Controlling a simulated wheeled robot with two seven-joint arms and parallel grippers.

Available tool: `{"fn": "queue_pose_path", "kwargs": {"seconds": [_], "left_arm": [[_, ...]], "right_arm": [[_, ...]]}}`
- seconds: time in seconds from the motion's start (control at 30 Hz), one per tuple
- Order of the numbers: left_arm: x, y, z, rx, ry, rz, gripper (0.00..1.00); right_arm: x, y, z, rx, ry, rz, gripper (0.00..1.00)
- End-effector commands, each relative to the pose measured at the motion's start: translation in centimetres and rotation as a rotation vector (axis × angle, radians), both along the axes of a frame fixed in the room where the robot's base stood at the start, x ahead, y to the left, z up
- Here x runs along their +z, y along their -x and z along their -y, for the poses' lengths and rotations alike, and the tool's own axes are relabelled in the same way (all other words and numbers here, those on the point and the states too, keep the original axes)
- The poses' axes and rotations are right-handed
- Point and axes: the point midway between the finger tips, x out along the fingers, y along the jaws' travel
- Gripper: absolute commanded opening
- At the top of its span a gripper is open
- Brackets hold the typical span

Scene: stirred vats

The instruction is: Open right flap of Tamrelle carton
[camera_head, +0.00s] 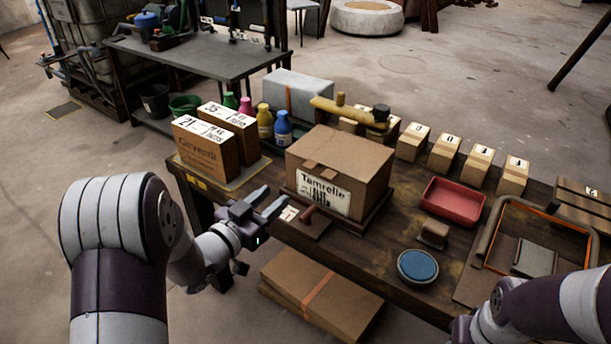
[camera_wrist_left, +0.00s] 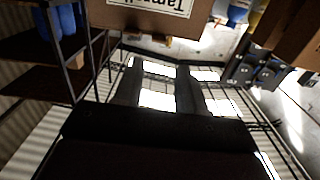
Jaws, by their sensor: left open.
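The Tamrelle carton (camera_head: 341,172) is a brown box with a white label (camera_head: 323,196) on its near side. It stands on a low wooden base on the workbench, and its top looks closed, with small tabs at the near top edge. My left gripper (camera_head: 270,203) is open and empty, in front of and left of the carton, apart from it. In the left wrist view the carton (camera_wrist_left: 165,20) shows upside down at the top, beyond the open fingers (camera_wrist_left: 160,85). My right arm enters at the lower right; its gripper's fingers are out of frame.
Two labelled boxes (camera_head: 207,148) and several bottles (camera_head: 283,127) stand left of the carton. A red tray (camera_head: 453,201), a blue round dish (camera_head: 418,266) and small numbered boxes (camera_head: 445,152) lie right and behind. Flat cardboard (camera_head: 322,297) lies below the bench's front edge.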

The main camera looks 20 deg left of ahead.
Motion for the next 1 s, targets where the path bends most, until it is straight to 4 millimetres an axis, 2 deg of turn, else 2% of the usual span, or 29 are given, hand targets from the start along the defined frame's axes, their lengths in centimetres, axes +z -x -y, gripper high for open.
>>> {"fn": "queue_pose_path", "kwargs": {"seconds": [0.17,0.4,0.53,0.7,0.93,0.97,1.0], "left_arm": [[0.3,-2.2,1.1,-0.010,0.018,0.019,0.40],[0.3,-8.0,3.2,-0.007,0.018,0.017,0.40],[0.3,-10.3,3.9,-0.004,0.017,0.016,0.40],[0.4,-11.7,4.4,-0.003,0.018,0.016,0.40],[0.4,-11.8,4.4,-0.002,0.017,0.016,0.40],[0.4,-11.8,4.4,-0.002,0.017,0.016,0.34],[0.4,-11.8,4.4,-0.002,0.017,0.016,0.21]], "right_arm": [[-0.3,0.0,0.0,0.000,0.000,-0.001,0.43],[-0.9,0.0,0.0,0.000,0.000,-0.001,0.43],[-1.1,0.0,0.0,0.000,0.000,-0.001,0.43],[-1.2,0.0,0.0,0.000,0.000,-0.001,0.43],[-1.2,0.0,0.0,0.000,0.000,-0.001,0.43],[-1.2,0.0,0.0,0.000,0.000,-0.001,0.43],[-1.2,0.0,0.0,0.000,0.000,-0.001,0.43]]}}
